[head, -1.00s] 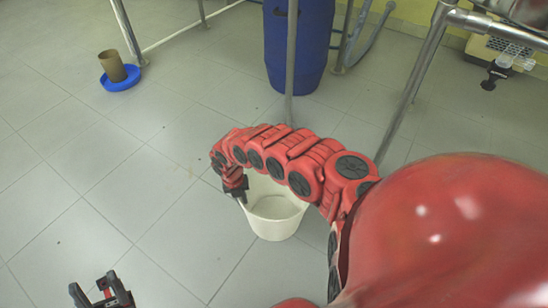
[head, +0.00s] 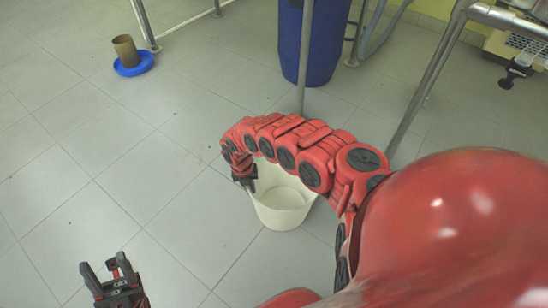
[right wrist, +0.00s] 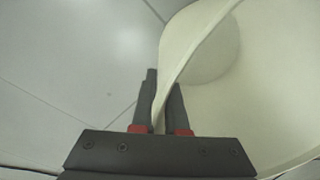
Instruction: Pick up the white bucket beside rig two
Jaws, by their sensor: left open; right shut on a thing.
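The white bucket (head: 284,207) stands upright in the head view, below the middle of the picture, with its open top facing up. My right arm arches over its far side and hides part of its rim. My right gripper (head: 247,185) is at the bucket's left rim. In the right wrist view my right gripper (right wrist: 160,112) is shut on the bucket's wall, one finger on each side; the bucket (right wrist: 235,95) fills the right half. I cannot tell whether its base touches the floor. My left gripper (head: 115,269) is open and empty at the lower left, apart from the bucket.
A blue barrel (head: 309,45) stands behind a metal post (head: 304,60). A slanted metal leg (head: 425,85) rises at the right. A brown cup (head: 126,50) sits in a blue dish (head: 135,66) at the upper left. The tiled floor (head: 110,150) to the left is clear.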

